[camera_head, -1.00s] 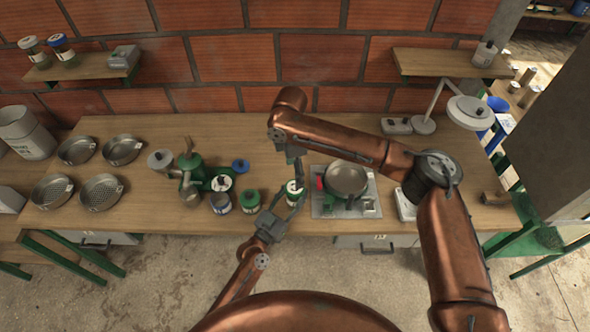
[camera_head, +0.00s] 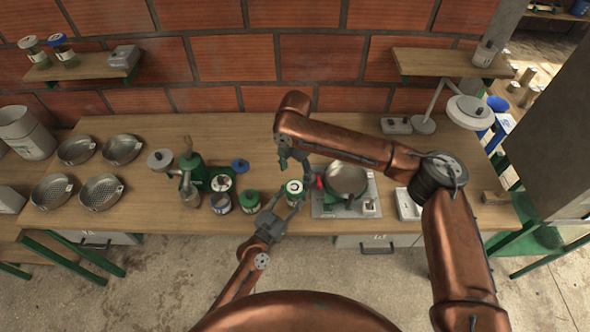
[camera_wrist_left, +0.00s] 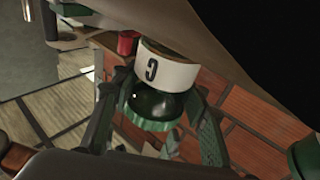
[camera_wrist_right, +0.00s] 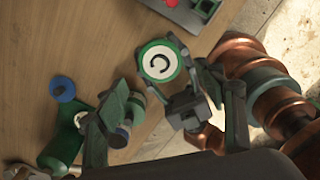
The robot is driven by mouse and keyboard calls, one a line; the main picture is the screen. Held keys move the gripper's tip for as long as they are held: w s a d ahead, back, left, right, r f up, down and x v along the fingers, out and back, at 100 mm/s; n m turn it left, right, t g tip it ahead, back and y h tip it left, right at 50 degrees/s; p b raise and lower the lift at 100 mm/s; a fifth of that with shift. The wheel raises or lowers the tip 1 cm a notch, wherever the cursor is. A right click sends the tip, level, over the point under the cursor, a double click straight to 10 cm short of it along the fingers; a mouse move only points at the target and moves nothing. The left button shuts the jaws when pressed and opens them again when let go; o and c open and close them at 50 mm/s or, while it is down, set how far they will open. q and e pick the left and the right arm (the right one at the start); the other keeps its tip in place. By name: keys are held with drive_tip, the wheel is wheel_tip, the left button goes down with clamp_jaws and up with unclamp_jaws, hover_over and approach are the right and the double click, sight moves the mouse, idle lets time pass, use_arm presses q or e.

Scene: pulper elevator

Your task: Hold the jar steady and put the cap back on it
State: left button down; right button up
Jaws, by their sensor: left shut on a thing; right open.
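The jar (camera_wrist_left: 163,72), dark glass with a white label marked C, stands at the table's front edge. My left gripper (camera_head: 283,205) is shut around it from the front. The cap (camera_wrist_right: 159,62), green-rimmed with a white top marked C, sits on the jar; it also shows in the head view (camera_head: 294,187). In the left wrist view, its green rim (camera_wrist_left: 150,116) lies against the glass with no clear gap. How tightly it sits I cannot tell. My right gripper (camera_head: 290,157) is open and empty above and behind the cap, apart from it.
A scale with a metal bowl (camera_head: 345,178) stands close to the right of the jar. Several small jars, including one with a green cap (camera_head: 250,197), and a green pulper (camera_head: 192,170) stand to the left. The table behind the jar is mostly clear.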

sight(295, 187)
wheel_tip(295, 187, down, 6)
drive_tip(key=shift+f, duration=0.25)
drive_tip(key=c, duration=1.2)
drive_tip(key=m, duration=0.5)
drive_tip(key=shift+f, duration=0.1)
drive_tip(key=m, duration=1.3)
drive_tip(key=o, duration=1.3)
drive_tip(key=shift+o, duration=0.2)
